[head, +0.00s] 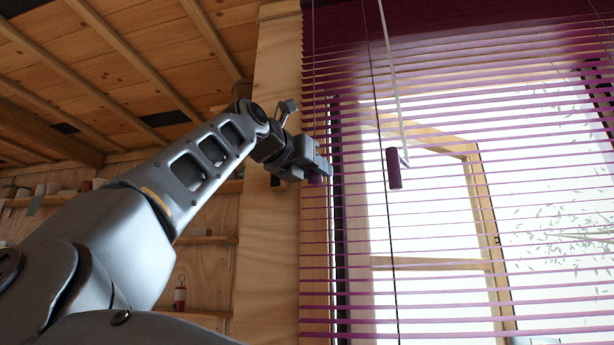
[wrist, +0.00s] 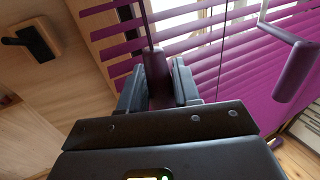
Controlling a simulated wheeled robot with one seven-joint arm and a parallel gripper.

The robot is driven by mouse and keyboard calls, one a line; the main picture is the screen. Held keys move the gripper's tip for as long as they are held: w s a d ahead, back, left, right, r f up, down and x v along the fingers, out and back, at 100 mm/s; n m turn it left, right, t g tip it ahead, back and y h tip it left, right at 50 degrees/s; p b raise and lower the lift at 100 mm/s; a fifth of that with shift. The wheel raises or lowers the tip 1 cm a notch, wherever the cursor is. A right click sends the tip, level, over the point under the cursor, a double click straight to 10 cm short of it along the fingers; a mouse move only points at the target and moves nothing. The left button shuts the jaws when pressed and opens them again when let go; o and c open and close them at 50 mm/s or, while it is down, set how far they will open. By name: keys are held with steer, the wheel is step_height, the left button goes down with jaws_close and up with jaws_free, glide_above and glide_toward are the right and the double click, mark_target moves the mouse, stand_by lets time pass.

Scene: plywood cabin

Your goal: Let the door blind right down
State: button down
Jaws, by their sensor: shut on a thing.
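The purple slatted blind (head: 430,220) hangs in front of a bright window or door opening. Its slats run below the head view's lower edge, so its bottom end is hidden there. It also shows in the wrist view (wrist: 250,60). My gripper (head: 317,172) is at the blind's left edge, shut on a purple cord pull (wrist: 156,75) that hangs on a thin cord. In the head view only a bit of this pull (head: 315,181) shows below the fingers. A second purple handle (head: 393,168), on a pale cranked wand, hangs to the right, apart from my gripper; the wrist view shows it too (wrist: 297,72).
A plywood post (head: 265,250) stands just left of the blind. The wrist view shows a black lever-like fitting on a wooden block (wrist: 32,40) there. Shelves (head: 205,240) with small items line the wall behind my arm. A thin dark cord (head: 385,230) hangs before the slats.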

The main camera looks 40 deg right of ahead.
steer(key=shift+a+r, duration=0.1)
steer(key=shift+r, duration=0.35)
steer(key=c, duration=1.1)
jaws_free()
steer(key=shift+o, duration=1.1)
steer(key=shift+f, duration=0.2)
